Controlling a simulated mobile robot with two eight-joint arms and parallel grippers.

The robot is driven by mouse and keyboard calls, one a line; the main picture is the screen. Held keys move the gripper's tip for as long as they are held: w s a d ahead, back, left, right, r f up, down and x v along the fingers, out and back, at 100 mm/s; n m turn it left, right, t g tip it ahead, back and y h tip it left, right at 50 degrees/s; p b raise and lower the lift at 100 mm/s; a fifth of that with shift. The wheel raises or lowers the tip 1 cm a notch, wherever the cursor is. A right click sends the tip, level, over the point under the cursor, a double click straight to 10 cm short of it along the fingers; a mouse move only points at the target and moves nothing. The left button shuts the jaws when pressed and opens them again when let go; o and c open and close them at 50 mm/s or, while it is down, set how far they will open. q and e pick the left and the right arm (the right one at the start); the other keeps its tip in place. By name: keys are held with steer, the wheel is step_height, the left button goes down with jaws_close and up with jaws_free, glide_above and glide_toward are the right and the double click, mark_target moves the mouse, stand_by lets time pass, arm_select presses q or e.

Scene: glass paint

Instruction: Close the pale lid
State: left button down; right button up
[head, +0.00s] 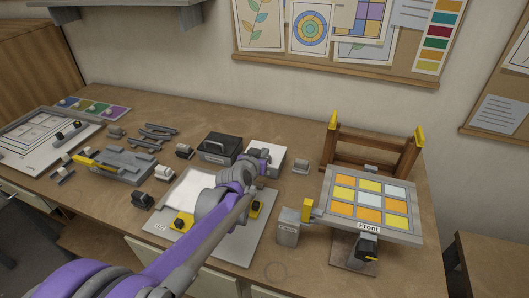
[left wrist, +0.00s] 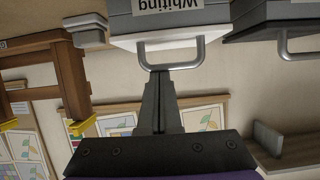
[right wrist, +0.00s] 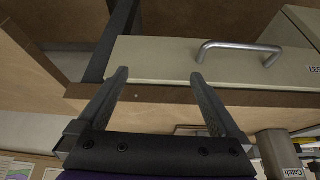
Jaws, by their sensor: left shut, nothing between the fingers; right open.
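The pale lid (head: 275,155) tops a grey box beside the dark-lidded box, at the back of the bench. In the upside-down left wrist view the pale lid (left wrist: 205,32) carries a metal handle (left wrist: 172,67), and the box under it (left wrist: 185,12) is labelled "Whiting". The lid appears to lie flat on the box; I cannot tell if a small gap remains at the far side. My left gripper (left wrist: 161,78) is shut and empty, with its tips right at the handle. It also shows over the lid in the head view (head: 264,153). My right gripper (right wrist: 158,80) is open and empty, in front of a drawer.
The dark-lidded box (head: 222,148) stands just left. A framed coloured glass panel (head: 368,203) and a grey canister (head: 288,227) are to the right. A board with a white sheet (head: 190,190) lies under my left arm. A drawer handle (right wrist: 238,50) is near my right gripper.

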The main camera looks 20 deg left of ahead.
arm_select(q)
steer(key=shift+s+d+f+g, duration=0.15)
steer(key=shift+s+f, duration=0.1)
steer(key=shift+f, duration=0.2)
steer(key=shift+s+d+f+g, duration=0.15)
steer(key=shift+s+f, duration=0.1)
steer(key=shift+f, duration=0.2)
steer(key=shift+a, duration=0.15)
step_height(320, 180, up, 6)
steer(key=p, duration=0.3)
steer(key=s+f, duration=0.1)
steer(key=s, duration=0.1)
steer(key=s+f, duration=0.2)
steer(key=s+f+b, duration=0.1)
steer(key=s, duration=0.1)
steer(key=shift+s+f, duration=0.5)
steer(key=shift+s, duration=0.1)
